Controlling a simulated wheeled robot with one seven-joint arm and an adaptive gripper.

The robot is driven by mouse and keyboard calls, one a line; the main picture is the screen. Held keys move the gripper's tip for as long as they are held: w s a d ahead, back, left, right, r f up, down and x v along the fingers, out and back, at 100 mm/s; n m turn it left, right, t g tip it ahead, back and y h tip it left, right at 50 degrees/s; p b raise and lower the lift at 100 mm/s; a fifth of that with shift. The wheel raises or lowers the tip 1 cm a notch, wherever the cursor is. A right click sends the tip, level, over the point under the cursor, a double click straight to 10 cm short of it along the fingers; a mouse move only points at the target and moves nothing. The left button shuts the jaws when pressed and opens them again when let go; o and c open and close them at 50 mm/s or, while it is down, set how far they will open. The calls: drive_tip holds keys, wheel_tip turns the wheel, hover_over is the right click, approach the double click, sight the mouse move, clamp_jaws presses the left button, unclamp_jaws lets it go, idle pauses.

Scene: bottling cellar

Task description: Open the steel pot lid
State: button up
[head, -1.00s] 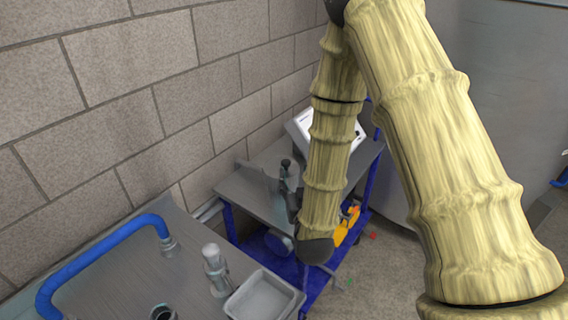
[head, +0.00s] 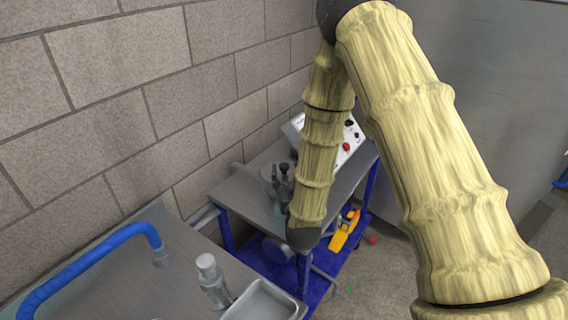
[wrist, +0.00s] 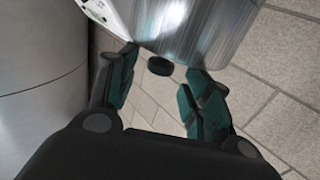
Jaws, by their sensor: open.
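The steel pot (head: 268,177) stands on the trolley at the back, small and mostly hidden by my arm and gripper; its lid cannot be made out clearly there. In the wrist view a shiny steel surface (wrist: 205,32), apparently the pot, fills the top middle. A small dark round knob (wrist: 160,66) shows at its lower edge. My gripper (wrist: 158,75) is open, its teal-padded fingers on either side of the knob in the picture. No contact is visible and the depth gap is unclear. In the head view my gripper (head: 283,172) is small and dark beside the pot.
A white control box (head: 346,143) stands on the trolley (head: 240,190) behind my arm. A block wall (head: 120,110) runs close along the left. A steel bench (head: 120,275) with a blue hose (head: 90,265) and an empty tray (head: 265,302) is in front. A yellow-orange item (head: 344,232) lies below.

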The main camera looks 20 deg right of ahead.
sight(285, 169)
drive_tip(key=shift+w+d+p, duration=0.15)
drive_tip(key=shift+w+p, duration=0.1)
drive_tip(key=shift+w, duration=0.75)
drive_tip(key=shift+w+d+p, duration=0.1)
drive_tip(key=shift+w+p, duration=0.1)
drive_tip(key=shift+w, duration=0.8)
clamp_jaws()
